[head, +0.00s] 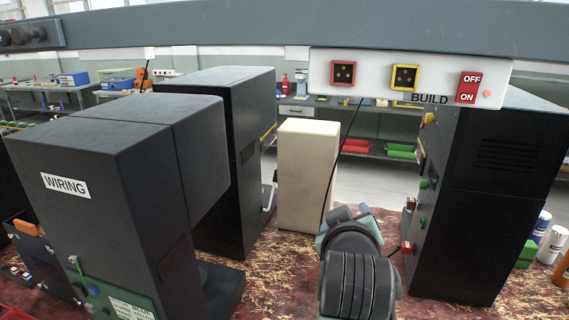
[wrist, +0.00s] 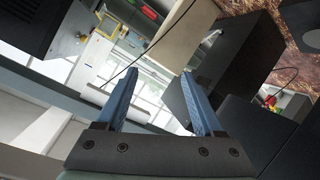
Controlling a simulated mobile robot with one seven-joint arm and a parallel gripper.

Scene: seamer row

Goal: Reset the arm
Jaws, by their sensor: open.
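My arm rises at the bottom centre of the head view, in front of the cream box; its gripper end is mostly hidden behind my own dark arm link there. In the wrist view my gripper (wrist: 188,88) shows two blue fingers spread wide apart, with nothing between them. The wrist picture is strongly tilted.
Dark machines stand left, one labelled WIRING (head: 65,186), and right (head: 470,190). A cream box (head: 307,170) stands between them. A white BUILD panel (head: 410,78) with a red OFF/ON switch (head: 469,88) hangs from the overhead beam (head: 280,25). Cans (head: 552,245) stand at right.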

